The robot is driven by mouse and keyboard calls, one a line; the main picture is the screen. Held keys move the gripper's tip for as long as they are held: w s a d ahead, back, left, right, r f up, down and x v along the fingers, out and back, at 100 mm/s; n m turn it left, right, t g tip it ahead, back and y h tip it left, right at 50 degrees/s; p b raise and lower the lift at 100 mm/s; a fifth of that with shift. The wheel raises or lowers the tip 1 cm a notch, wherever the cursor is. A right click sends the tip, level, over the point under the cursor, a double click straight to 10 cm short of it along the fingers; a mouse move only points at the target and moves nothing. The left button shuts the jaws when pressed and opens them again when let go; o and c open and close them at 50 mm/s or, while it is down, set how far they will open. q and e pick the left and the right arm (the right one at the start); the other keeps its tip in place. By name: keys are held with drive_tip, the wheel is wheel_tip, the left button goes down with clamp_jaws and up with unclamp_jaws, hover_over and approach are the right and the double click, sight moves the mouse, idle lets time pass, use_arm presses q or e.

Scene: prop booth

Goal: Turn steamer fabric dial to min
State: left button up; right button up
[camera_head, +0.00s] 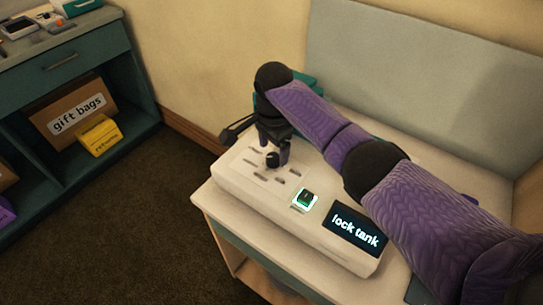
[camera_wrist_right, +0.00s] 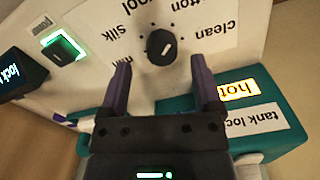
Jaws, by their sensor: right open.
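The steamer's fabric dial is a round black knob (camera_wrist_right: 160,46) with a short white mark, on a white panel. Printed words around it include silk, clean and a partly hidden one that may be min; others are cut off. In the head view the dial (camera_head: 272,159) shows small beneath my right gripper (camera_head: 277,156). In the wrist view my right gripper (camera_wrist_right: 160,66) is open, its two purple fingers on either side of the dial with gaps; contact is not visible. Which word the mark points at is unclear. My left gripper is not in view.
The white steamer panel (camera_head: 237,181) has a green-lit power button (camera_head: 305,198) and a screen (camera_head: 356,230) reading "lock tank". A teal part (camera_wrist_right: 180,131) carries a lit "hot" sign (camera_wrist_right: 239,91) and a "tank lock" label (camera_wrist_right: 257,128). A teal shelf (camera_head: 80,55) stands left.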

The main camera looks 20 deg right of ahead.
sight(273, 157)
wheel_tip(273, 157, down, 3)
drive_tip(key=shift+r+b, duration=0.1)
drive_tip(key=shift+b, duration=0.3)
drive_tip(key=shift+w, duration=0.1)
clamp_jaws()
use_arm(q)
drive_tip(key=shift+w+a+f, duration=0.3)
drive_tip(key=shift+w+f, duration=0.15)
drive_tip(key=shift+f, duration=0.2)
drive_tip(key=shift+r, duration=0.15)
